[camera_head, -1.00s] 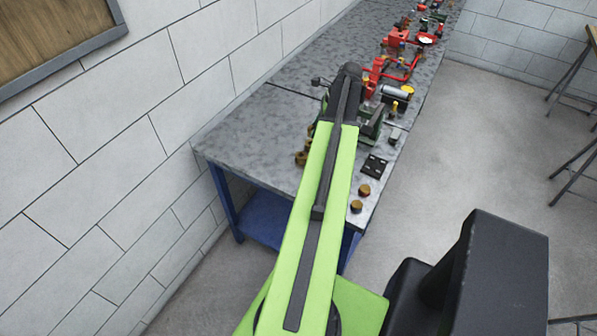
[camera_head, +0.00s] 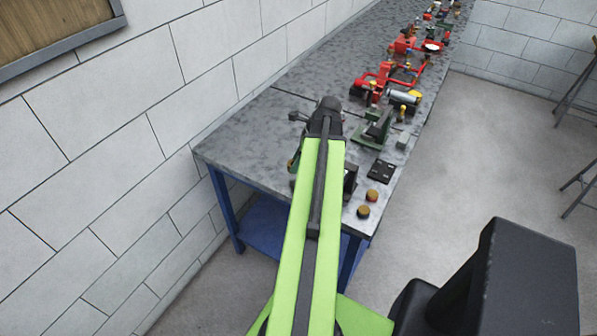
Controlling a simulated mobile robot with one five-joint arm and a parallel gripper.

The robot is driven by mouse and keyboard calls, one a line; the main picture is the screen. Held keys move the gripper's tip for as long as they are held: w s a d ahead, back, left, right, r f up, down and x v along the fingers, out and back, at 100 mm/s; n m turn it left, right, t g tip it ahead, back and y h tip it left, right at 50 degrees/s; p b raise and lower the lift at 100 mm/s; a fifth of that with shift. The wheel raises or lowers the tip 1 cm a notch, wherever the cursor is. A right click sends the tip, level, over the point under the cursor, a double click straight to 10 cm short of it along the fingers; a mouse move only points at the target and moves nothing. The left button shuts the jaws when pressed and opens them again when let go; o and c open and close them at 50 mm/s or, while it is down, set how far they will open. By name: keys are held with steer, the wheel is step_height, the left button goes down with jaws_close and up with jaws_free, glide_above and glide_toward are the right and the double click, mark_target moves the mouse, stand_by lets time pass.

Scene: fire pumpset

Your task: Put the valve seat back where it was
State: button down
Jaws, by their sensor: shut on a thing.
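My green arm reaches up the picture over the near end of the workbench (camera_head: 240,150), with a black joint at its far end. My gripper is hidden behind my own arm, so neither its jaws nor anything in them shows. I cannot make out the valve seat for certain. Two small round brass-coloured pieces (camera_head: 368,203) stand near the bench's right front edge, right of my arm. A dark flat block with holes (camera_head: 381,171) lies just beyond them. A dark part shows beside my arm; I cannot tell what it is.
A green vise-like fixture (camera_head: 376,129) stands beyond the flat block, with a small grey block (camera_head: 403,140) at its right. Red pump parts (camera_head: 385,80) line the bench farther back. The wall is close on the left. Bare floor (camera_head: 470,170) lies to the right.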

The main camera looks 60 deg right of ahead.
step_height(320, 180, down, 4)
steer(key=b, duration=0.4)
steer(key=shift+f, duration=0.15)
steer(key=shift+r, duration=0.25)
steer(key=shift+f, duration=0.15)
steer(key=c, duration=0.9)
jaws_free()
steer(key=shift+d+r+p, duration=0.1)
steer(key=shift+r+p, duration=0.35)
steer(key=shift+p, duration=0.1)
steer(key=p+v, duration=1)
steer(key=v, duration=0.1)
steer(key=shift+s+r, duration=0.15)
steer(key=shift+s, duration=0.15)
